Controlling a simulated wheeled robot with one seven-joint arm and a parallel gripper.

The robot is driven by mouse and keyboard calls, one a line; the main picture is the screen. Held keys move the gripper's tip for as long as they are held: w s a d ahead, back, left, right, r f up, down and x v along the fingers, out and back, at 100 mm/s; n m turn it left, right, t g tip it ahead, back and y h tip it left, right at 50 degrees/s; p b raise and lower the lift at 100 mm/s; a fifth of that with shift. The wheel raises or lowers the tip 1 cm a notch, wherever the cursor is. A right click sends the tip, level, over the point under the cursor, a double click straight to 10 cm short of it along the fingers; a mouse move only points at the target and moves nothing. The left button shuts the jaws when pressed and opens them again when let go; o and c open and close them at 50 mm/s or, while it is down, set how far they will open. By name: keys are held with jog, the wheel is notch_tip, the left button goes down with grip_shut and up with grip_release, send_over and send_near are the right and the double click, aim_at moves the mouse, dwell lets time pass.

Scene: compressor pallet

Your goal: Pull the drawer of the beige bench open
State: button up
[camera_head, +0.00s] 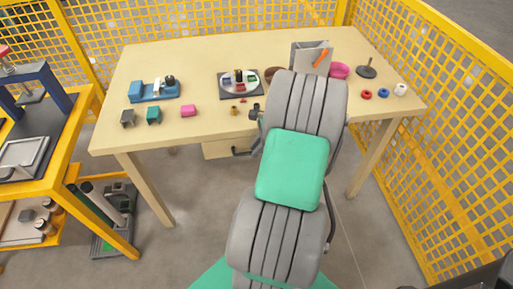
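The beige bench (185,62) stands across the middle of the view. Its drawer (217,149) hangs under the front edge of the top, and my arm hides the drawer's right part. A dark handle (240,152) shows at the drawer front, close to the left side of my arm. My arm reaches up from the bottom over the bench's front edge. Small dark parts at my gripper (256,112) show beside the arm's far end. The arm hides most of the gripper, so its fingers and any contact with the handle cannot be made out.
On the bench are a blue fixture (153,91), several small blocks, a dark plate with parts (240,83), a grey bin (308,58), and rings at the right. A yellow cart (68,150) stands left. Yellow mesh fencing (445,130) closes the right and back.

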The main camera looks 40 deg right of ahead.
grip_shut()
dwell(0.8)
jog(key=shift+s, duration=0.1)
